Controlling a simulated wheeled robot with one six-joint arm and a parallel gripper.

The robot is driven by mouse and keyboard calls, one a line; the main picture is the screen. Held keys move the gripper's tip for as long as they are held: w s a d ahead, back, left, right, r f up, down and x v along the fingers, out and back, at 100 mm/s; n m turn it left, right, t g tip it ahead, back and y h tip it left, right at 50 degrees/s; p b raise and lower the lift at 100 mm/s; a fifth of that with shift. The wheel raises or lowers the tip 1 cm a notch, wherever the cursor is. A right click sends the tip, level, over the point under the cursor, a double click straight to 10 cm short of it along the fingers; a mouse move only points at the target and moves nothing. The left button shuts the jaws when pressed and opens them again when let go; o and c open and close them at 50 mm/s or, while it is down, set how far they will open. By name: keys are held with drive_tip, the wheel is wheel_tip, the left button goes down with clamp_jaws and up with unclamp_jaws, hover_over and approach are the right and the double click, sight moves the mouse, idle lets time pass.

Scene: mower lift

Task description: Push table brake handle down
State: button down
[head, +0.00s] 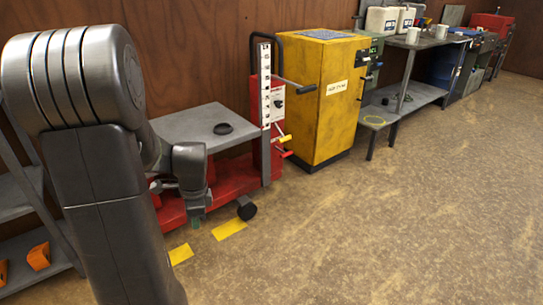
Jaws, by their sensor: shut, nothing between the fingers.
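The lift table has a grey top (205,128), a red base (228,182) and an upright column (265,110) at its right end. On the column are a grey lever with a black grip (304,89), a yellow handle (284,139) and a red handle (285,154) below it. I cannot tell for sure which is the brake handle. My gripper (196,220) points down in front of the red base, left of the black wheel (247,211). It is shut and empty, apart from all the handles. My arm hides the table's left part.
A yellow cabinet (320,100) stands right of the column. A grey shelf (20,220) with orange items stands at left. Yellow floor strips (229,229) lie before the table. The floor at right is clear.

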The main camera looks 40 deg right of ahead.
drive_tip(key=w+d+f+m+b, duration=0.3)
drive_tip(key=d+f+m+b, duration=0.1)
drive_tip(key=f, duration=0.4)
drive_tip(key=w+d+f+m+t+b, duration=0.1)
drive_tip(key=w+d+f+m+b, duration=0.3)
drive_tip(key=d+f, duration=0.3)
drive_tip(key=shift+d+f+m, duration=0.35)
drive_tip(key=shift+f+m, duration=0.45)
drive_tip(key=shift+m, duration=0.1)
drive_tip(key=shift+w, duration=0.15)
